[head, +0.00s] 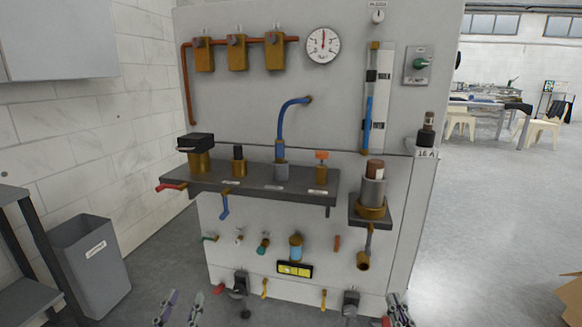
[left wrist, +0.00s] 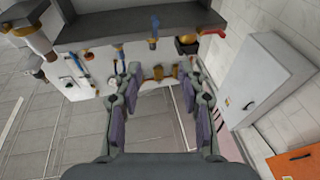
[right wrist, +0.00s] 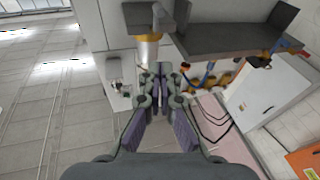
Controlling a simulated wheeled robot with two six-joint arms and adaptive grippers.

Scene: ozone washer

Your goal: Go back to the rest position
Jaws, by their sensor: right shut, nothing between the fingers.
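My left gripper (head: 180,307) shows at the bottom edge of the head view, in front of the washer panel's lower left part. In the left wrist view its fingers (left wrist: 160,85) stand well apart with nothing between them. My right gripper (head: 398,311) shows at the bottom edge of the head view, to the right of the lower valves. In the right wrist view its fingertips (right wrist: 161,78) are together and hold nothing. Both grippers are apart from the panel's fittings. The rest of both arms is hidden below the head view.
The grey washer panel (head: 255,125) stands ahead with a shelf (head: 262,190) of fittings, a small right shelf (head: 355,212) and several valves below. A grey bin (head: 92,275) and a dark rack (head: 20,245) stand at left. Open floor (head: 490,220) lies at right, with a cardboard box (head: 571,292).

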